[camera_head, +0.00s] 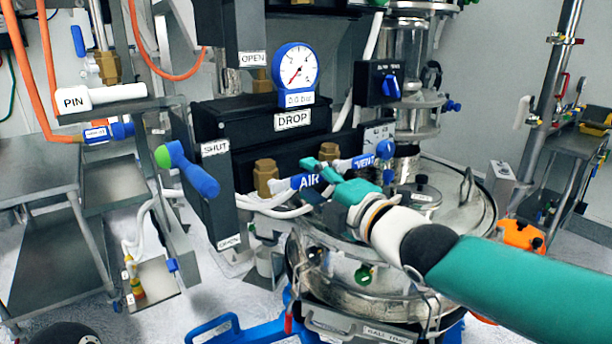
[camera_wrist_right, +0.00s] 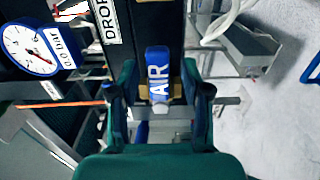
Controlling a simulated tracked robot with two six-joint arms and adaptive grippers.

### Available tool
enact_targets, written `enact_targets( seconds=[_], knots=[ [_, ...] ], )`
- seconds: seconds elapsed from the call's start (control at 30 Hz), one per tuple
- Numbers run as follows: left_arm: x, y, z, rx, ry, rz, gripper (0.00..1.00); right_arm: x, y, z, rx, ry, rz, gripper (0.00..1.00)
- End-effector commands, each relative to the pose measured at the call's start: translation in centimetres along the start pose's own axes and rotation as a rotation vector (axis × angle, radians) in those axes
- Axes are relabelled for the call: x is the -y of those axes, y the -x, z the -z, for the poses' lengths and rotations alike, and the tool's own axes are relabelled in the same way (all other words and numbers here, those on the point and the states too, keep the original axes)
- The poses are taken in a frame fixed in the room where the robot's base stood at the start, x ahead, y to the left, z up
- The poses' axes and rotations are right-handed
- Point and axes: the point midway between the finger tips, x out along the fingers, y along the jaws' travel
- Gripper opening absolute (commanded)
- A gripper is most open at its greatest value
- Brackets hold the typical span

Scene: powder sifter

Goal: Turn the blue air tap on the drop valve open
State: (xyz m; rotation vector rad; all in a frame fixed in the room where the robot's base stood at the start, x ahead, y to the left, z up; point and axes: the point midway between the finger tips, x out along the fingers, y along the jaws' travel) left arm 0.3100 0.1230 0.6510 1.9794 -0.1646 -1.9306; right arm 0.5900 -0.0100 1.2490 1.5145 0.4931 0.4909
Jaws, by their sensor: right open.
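The blue air tap (camera_head: 304,182), labelled AIR, sits on a brass fitting (camera_head: 265,177) on the front of the black DROP valve block (camera_head: 230,118). Its handle points right in the head view. My right gripper (camera_head: 316,178) is open at the handle's free end, its teal fingers around that end. In the right wrist view the AIR handle (camera_wrist_right: 158,72) lies between the two open fingers of my gripper (camera_wrist_right: 164,94), with a gap visible on each side. I cannot tell whether either finger touches it. My left gripper is not in view.
A blue VENT tap (camera_head: 362,162) is close beside my right fingers. A blue-handled lever (camera_head: 188,170) stands left, by the SHUT label. The pressure gauge (camera_head: 295,67) is above. A round steel vessel (camera_head: 455,215) lies below and right. White hoses run under the AIR tap.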

Motion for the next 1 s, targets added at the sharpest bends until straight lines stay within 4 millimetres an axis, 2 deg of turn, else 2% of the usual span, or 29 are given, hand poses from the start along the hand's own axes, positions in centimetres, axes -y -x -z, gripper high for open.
enact_targets(
  seconds=[0.17,0.47,0.77,1.0],
  knots=[
    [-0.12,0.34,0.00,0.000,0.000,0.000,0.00,-0.04,-1.30,0.00,0.000,0.001,0.000,0.48],
    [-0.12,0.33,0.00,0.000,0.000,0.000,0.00,0.01,-1.44,-0.02,0.000,0.000,-0.001,0.48],
    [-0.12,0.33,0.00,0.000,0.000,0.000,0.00,0.04,-1.42,-0.03,0.001,0.000,0.000,0.00],
    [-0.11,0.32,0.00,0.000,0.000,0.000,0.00,0.14,-1.42,-0.03,0.001,0.001,0.002,0.00]
  ],
)
